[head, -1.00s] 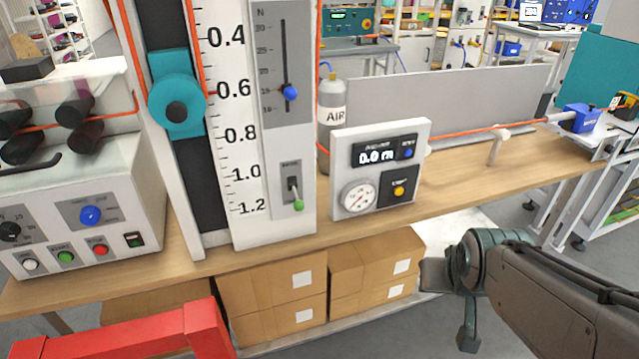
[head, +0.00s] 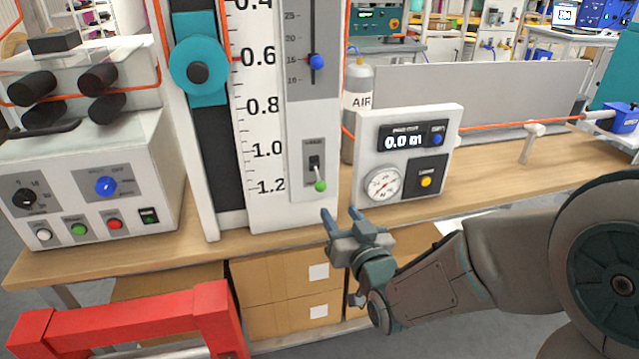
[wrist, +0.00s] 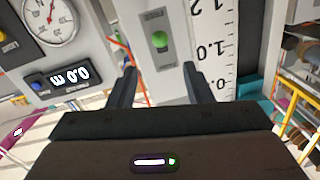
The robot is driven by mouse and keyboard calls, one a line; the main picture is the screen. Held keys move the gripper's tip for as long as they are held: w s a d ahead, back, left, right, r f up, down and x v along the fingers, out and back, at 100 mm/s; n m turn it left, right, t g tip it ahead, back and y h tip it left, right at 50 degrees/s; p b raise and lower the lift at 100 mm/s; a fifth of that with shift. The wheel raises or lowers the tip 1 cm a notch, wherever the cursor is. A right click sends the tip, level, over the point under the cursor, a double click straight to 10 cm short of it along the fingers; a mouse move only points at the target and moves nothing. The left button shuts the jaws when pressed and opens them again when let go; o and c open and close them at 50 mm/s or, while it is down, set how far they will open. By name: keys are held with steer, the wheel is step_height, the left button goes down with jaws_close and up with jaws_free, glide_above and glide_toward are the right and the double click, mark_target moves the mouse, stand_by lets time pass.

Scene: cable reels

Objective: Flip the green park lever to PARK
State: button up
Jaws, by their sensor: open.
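The park lever is a small toggle with a green ball tip (head: 320,186). It sits low on the grey panel (head: 309,140) of the white scale column, and its tip points down and outward. My gripper (head: 341,214) is open and empty, just below and to the right of the lever, in front of the column's foot. In the wrist view the green tip (wrist: 159,40) shows beyond and between the two spread fingers (wrist: 162,82), apart from them.
A meter box (head: 407,160) with gauge, display and yellow button stands right of the lever. A blue slider knob (head: 317,62) is above it. A control box (head: 90,190) is at left, a red frame (head: 130,320) in front, cardboard boxes (head: 290,290) under the bench.

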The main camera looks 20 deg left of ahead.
mark_target(323, 187)
steer(key=p+x, duration=0.2)
steer(key=x, duration=1.1)
steer(key=shift+w+a, duration=0.25)
steer(key=shift+a, duration=0.05)
jaws_close()
